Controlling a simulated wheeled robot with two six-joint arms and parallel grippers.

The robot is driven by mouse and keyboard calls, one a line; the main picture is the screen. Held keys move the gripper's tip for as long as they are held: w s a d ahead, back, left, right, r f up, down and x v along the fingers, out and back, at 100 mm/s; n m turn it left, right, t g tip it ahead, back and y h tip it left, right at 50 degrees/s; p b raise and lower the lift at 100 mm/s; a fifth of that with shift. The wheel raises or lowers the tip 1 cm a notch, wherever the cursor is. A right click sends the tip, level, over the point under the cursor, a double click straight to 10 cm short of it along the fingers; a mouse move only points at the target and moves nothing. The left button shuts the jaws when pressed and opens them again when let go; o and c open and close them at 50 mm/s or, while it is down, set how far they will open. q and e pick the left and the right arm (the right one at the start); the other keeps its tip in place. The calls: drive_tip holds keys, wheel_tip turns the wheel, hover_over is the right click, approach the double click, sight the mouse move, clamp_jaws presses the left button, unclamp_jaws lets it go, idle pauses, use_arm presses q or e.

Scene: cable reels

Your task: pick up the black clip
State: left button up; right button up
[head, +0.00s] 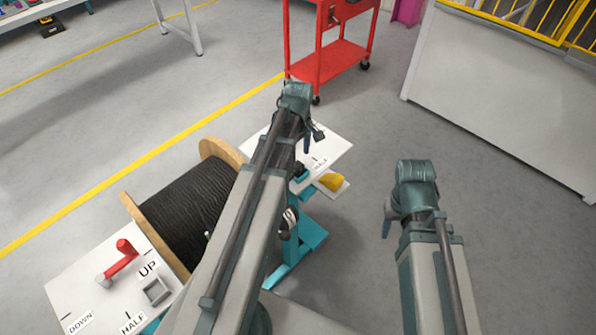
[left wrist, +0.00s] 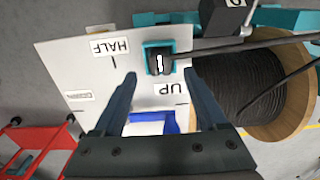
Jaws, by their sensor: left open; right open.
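A small black piece with a white slot, which looks like the black clip (left wrist: 159,64), sits in a teal square frame on a white panel (left wrist: 75,55) in the left wrist view. A dark cable runs from beside it to the right. In the head view a small dark piece (head: 300,171) shows at the panel's near edge, partly beside my left arm. My left gripper (left wrist: 160,80) is open, its fingertips apart on either side below the clip in the picture, with nothing held. My right gripper (head: 388,216) hangs apart at the right, over the floor; its fingers are largely hidden.
A wooden reel of black cable (head: 185,212) stands left of my left arm. A white panel with a red lever (head: 122,260) is at the lower left. A red cart (head: 325,65) stands behind. A grey barrier (head: 500,90) is at right. Floor between is clear.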

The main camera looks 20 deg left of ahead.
sight(298, 164)
use_arm(q)
wheel_tip(298, 164, down, 5)
drive_tip(key=b, duration=0.4)
drive_tip(key=shift+a+r, duration=0.1)
drive_tip(key=shift+r, duration=0.05)
drive_tip(key=shift+r, duration=0.1)
drive_tip(key=shift+c, duration=0.3)
clamp_jaws()
